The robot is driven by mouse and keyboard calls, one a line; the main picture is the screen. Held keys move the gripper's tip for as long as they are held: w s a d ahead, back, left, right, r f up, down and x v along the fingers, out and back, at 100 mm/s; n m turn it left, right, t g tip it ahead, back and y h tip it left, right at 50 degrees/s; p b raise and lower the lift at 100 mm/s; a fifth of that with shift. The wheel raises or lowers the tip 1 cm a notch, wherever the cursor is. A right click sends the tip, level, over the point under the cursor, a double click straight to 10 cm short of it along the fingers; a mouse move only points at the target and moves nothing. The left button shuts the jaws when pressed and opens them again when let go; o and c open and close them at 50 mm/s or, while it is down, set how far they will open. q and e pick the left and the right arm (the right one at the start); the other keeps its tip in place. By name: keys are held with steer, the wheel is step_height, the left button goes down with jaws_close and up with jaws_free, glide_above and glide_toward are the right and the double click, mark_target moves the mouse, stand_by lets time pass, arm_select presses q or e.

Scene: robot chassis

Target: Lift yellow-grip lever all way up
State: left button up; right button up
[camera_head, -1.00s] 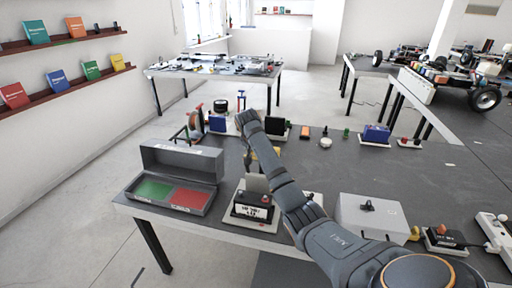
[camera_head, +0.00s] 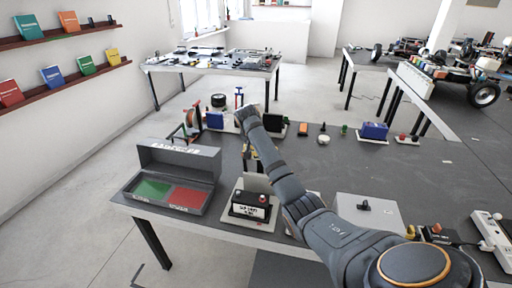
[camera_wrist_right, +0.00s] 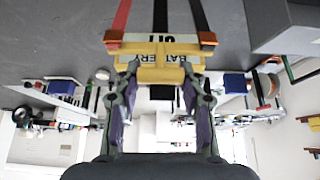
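The yellow grip (camera_wrist_right: 160,75) lies between my right gripper's fingertips (camera_wrist_right: 161,68) in the right wrist view, with orange and red ends at its sides. Red strips run from these ends to the top edge. A white label reading BATTERY, upside down, shows behind the grip. The fingers stand apart on either side of the grip; whether they press on it is unclear. In the head view my right arm (camera_head: 285,185) covers most of the lever and the gripper. My left gripper is not in view.
An open grey case with green and red pads (camera_head: 170,208) stands to the left. A grey box with a black knob (camera_head: 370,212) stands right of the arm. Small items line the back of the table. The table (camera_head: 445,190) has clear room at right.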

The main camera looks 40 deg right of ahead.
steer(key=o, duration=0.3)
steer(key=shift+w+d+f, duration=0.1)
steer(key=shift+f, duration=0.1)
steer(key=shift+o, duration=0.2)
steer(key=v, duration=1.2)
